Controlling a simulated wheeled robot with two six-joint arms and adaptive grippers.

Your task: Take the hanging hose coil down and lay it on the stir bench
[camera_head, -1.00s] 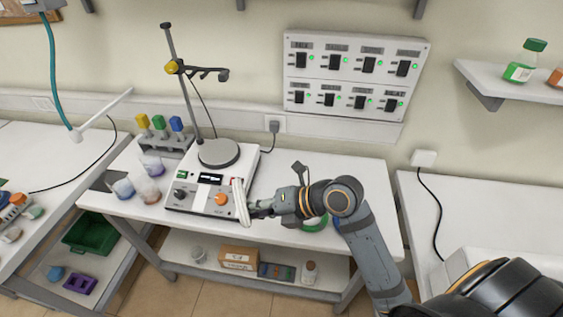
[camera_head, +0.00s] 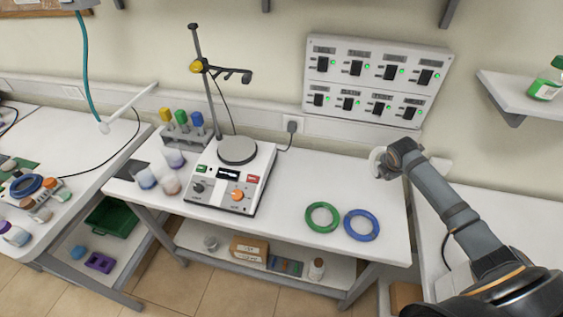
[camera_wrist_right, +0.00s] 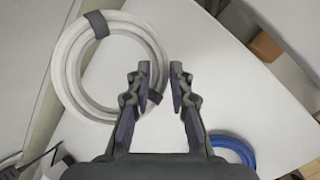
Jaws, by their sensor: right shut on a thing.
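The white hose coil (camera_wrist_right: 68,70), bound with dark ties, shows in the right wrist view, its near edge at the fingers of my right gripper (camera_wrist_right: 160,88). In the head view my right gripper (camera_head: 385,163) is over the right end of the stir bench (camera_head: 290,190), shut on the coil (camera_head: 375,162), which is mostly hidden behind it. I cannot tell whether the coil touches the bench top. My left gripper is out of view.
A green ring (camera_head: 321,217) and a blue ring (camera_head: 361,225) lie on the bench's front right. The stirrer (camera_head: 230,178) with its upright stand (camera_head: 203,85) and a rack of coloured-cap bottles (camera_head: 183,137) occupy the left. Bench surface between stirrer and gripper is clear.

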